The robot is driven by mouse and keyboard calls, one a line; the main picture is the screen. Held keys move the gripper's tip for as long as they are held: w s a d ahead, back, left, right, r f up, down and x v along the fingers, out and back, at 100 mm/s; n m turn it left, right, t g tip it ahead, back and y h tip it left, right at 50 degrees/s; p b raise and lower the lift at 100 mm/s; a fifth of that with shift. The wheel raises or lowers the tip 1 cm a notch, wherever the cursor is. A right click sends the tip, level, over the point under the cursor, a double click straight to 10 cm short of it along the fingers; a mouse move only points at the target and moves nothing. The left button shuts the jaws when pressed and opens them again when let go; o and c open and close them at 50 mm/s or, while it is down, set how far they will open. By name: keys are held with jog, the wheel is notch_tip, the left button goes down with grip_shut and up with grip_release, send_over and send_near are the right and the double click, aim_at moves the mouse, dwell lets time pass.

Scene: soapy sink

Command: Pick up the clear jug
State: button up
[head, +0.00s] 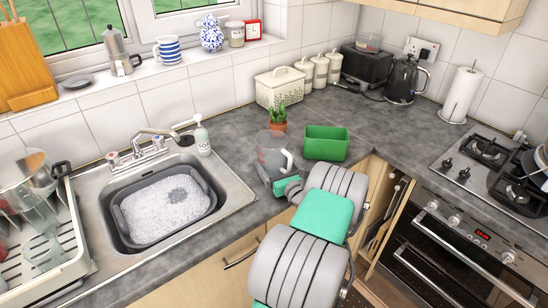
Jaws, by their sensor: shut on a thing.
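The clear jug (271,153) stands upright on the grey worktop between the sink and a green box. A pale handle-like shape shows at its right side. My gripper (280,180) is at the front of the jug, low down, and is shut on it. My arm reaches in from the lower right. The fingertips are small here, and I cannot tell exactly which part of the jug they grip. I cannot tell whether the jug's base touches the worktop.
The green box (326,144) stands close on the right, and a potted plant (277,120) is just behind the jug. The sink holds a grey basin (122,222) of suds. A soap bottle (202,138) stands behind the sink. Bare worktop (375,128) lies at the back right.

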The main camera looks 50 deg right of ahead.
jog(key=shift+c, duration=0.8)
jog(key=shift+r, duration=0.1)
